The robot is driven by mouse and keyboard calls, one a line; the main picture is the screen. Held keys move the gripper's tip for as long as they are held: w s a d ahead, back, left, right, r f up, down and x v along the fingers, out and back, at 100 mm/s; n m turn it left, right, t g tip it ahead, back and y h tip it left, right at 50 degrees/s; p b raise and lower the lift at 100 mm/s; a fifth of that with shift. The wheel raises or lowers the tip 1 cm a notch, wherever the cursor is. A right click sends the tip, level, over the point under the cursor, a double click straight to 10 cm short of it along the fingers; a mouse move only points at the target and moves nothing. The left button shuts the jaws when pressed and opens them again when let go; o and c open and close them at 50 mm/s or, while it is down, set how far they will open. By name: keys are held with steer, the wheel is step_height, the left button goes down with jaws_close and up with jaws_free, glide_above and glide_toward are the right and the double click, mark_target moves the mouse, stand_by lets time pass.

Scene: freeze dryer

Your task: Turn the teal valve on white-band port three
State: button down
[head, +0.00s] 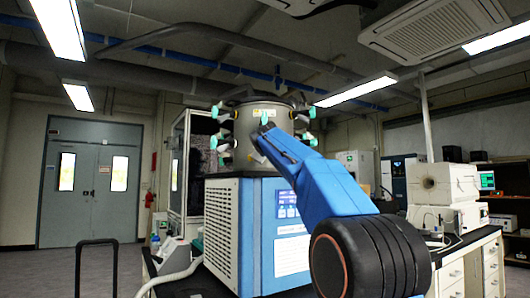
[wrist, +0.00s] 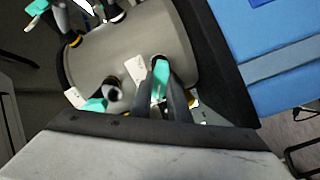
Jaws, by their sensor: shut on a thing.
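A grey metal drum (head: 243,128) with several teal valves around its side stands on the blue and white freeze dryer (head: 222,222). In the wrist view, my gripper (wrist: 161,86) is shut on a teal valve (wrist: 161,72), with one dark finger on each side of its handle. A white tag (wrist: 136,69) hangs beside this valve. The fingers hide part of the port, and I cannot read its number. Another teal valve (wrist: 95,104) sits to the left, on a dark port. In the head view my blue arm covers the gripped valve's surroundings.
A further teal valve (wrist: 37,7) is at the upper left, near a yellow-banded port (wrist: 75,40). Other valves (head: 312,141) stick out on the drum's right side. A white bench (head: 484,245) with equipment stands at right. Open floor lies at left before grey doors (head: 92,185).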

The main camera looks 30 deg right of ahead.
steer(key=shift+f+n, duration=0.15)
steer(key=shift+n, duration=0.15)
stand_by(0.4)
steer(key=c, duration=1.7)
jaws_free()
steer(key=v, duration=1.7)
steer(key=shift+s+a, duration=0.1)
steer(key=shift+s, duration=0.1)
steer(key=s+a+f+m+g+y, duration=0.2)
steer(key=s+a+f, duration=0.3)
steer(key=s+f, duration=0.7)
steer(key=s+a+f+m+g+y, duration=0.2)
steer(key=s+a+f+g, duration=0.3)
steer(key=f, duration=2.5)
steer(key=s+a+f+m+g+y, duration=0.2)
steer(key=s+a+f+g+y, duration=0.2)
steer(key=s+f, duration=1.5)
steer(key=shift+s+a+f+m, duration=0.1)
steer(key=shift+s+a+f, duration=0.05)
steer(key=shift+f, duration=0.4)
steer(key=shift+s+a+f+m, duration=0.1)
steer(key=shift+a+f, duration=0.1)
steer(key=shift+f, duration=0.3)
steer(key=shift+s+a+f+m, duration=0.1)
steer(key=shift+s+a+f, duration=0.05)
steer(key=shift+f, duration=0.4)
